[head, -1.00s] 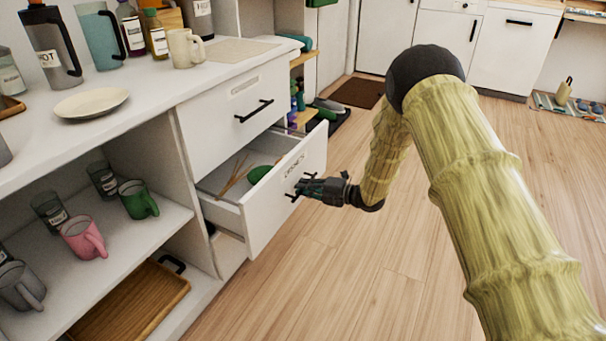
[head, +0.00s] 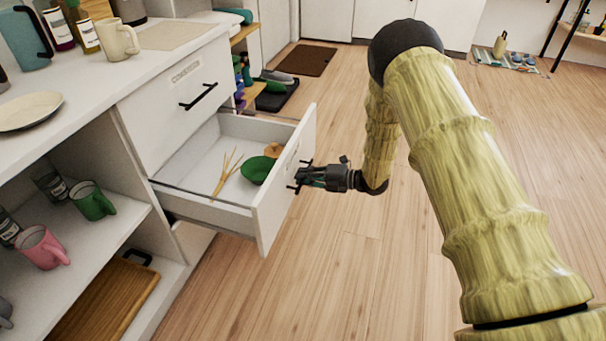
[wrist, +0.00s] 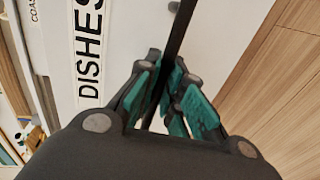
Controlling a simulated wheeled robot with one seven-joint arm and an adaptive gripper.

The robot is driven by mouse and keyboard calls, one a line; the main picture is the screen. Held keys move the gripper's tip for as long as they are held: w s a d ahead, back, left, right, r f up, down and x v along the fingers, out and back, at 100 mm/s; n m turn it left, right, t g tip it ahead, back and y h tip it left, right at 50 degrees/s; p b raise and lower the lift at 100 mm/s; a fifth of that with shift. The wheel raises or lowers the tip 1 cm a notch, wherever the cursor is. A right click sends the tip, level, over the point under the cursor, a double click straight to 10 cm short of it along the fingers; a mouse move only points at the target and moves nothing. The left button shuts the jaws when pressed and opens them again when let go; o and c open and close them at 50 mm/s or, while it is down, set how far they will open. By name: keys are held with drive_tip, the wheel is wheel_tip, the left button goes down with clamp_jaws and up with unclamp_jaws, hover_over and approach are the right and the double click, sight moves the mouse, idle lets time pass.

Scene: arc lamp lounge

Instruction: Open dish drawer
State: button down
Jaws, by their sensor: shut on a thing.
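The dish drawer (head: 212,217) is the lower white drawer. It stands well out from the cabinet in the head view, with its inside showing. A green bowl (head: 257,170), a small wooden item (head: 274,150) and some thin wooden sticks (head: 226,175) lie in it. The wrist view shows a "DISHES" label (wrist: 90,55) on its front. My gripper (head: 312,178) is at the drawer front, its teal-padded fingers shut around the black bar handle (wrist: 180,40). The handle passes between the fingers in the wrist view.
The upper drawer (head: 180,110) is shut. Open shelves at left hold a green mug (head: 92,201), a pink mug (head: 41,247) and a wooden tray (head: 108,305). A dark mat (head: 305,60) lies behind. The wood floor (head: 330,270) to the right and front is clear.

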drive_tip(key=c, duration=1.5)
unclamp_jaws()
drive_tip(key=shift+d, duration=0.1)
drive_tip(key=v, duration=1.2)
